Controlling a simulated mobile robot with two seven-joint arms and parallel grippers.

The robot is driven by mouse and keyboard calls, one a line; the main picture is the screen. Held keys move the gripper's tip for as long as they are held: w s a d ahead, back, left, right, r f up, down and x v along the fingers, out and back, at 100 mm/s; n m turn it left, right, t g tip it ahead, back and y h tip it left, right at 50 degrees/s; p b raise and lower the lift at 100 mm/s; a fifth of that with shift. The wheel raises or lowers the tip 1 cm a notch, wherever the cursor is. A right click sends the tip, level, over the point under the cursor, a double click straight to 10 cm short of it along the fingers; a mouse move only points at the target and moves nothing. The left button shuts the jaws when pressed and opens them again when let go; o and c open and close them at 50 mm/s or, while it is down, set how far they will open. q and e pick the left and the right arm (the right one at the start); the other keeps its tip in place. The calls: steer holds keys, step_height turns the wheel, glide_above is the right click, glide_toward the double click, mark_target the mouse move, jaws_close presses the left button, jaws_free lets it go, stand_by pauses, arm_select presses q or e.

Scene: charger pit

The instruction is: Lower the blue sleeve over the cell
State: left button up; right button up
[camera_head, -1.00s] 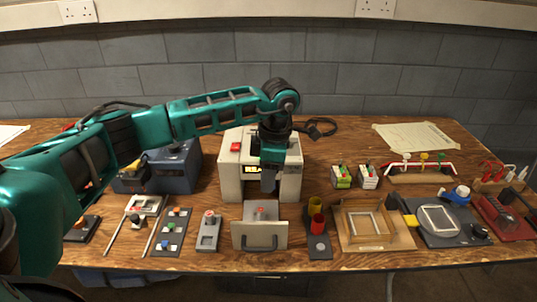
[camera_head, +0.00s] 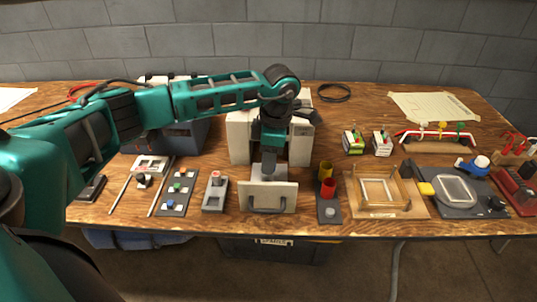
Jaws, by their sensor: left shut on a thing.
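My left gripper (camera_head: 268,170) points straight down over the pull-out tray (camera_head: 268,197) with the dark handle, in front of the white machine (camera_head: 239,134). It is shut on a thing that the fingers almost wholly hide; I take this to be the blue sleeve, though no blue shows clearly. The cell, probably the red-topped piece in the tray, is hidden behind the gripper. I cannot tell whether the sleeve touches it. My right gripper is out of view.
A grey block with a red button (camera_head: 215,193) stands left of the tray, beside a dark board (camera_head: 177,190) with coloured knobs. A wooden frame (camera_head: 378,191) lies right of the holder. Two small boxes (camera_head: 368,141) stand behind it. The table is crowded on both sides.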

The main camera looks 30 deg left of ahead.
arm_select(q)
steer(key=shift+f, duration=0.2)
stand_by(0.4)
steer(key=shift+f+b, duration=0.85)
steer(key=shift+f, duration=0.35)
steer(key=shift+f+b, duration=0.65)
steer(key=shift+f, duration=0.25)
steer(key=o, duration=1.1)
steer(key=shift+c, duration=0.2)
steer(key=shift+r, duration=0.15)
